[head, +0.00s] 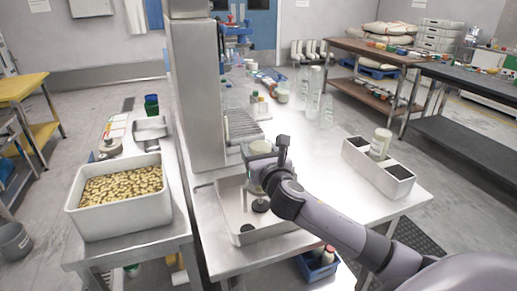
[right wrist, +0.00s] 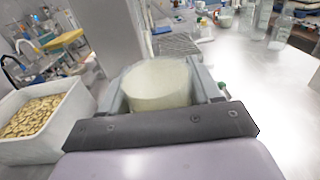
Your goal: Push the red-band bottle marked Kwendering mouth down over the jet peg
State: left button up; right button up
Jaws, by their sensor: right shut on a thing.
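My right gripper (head: 262,150) is over the white tray (head: 225,205) on the steel bench. In the right wrist view, the right gripper (right wrist: 160,92) is shut on a pale, cream-coloured round bottle (right wrist: 158,82), one finger on each side. No red band or Kwendering mark can be read on it. In the head view the gripper and wrist cover much of the held bottle. Dark round pieces (head: 260,206) and (head: 247,228) show in the tray below the gripper. I cannot tell which is the jet peg. My left gripper is not in view.
A white box with black compartments (head: 397,171) stands at right, with a pale bottle (head: 380,142) in it. A bin of beans (head: 124,187) is at left. A grey column (head: 197,95) rises behind the tray. Clear bottles (head: 313,95) stand farther back. The bench between is clear.

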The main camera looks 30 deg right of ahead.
jog(key=shift+f+b, duration=1.05)
jog(key=shift+f, duration=0.8)
jog(key=o, duration=1.2)
jog(key=shift+c, duration=0.2)
jog(key=v, duration=0.7)
jog(key=shift+s+a, duration=0.1)
jog(key=shift+s, duration=0.05)
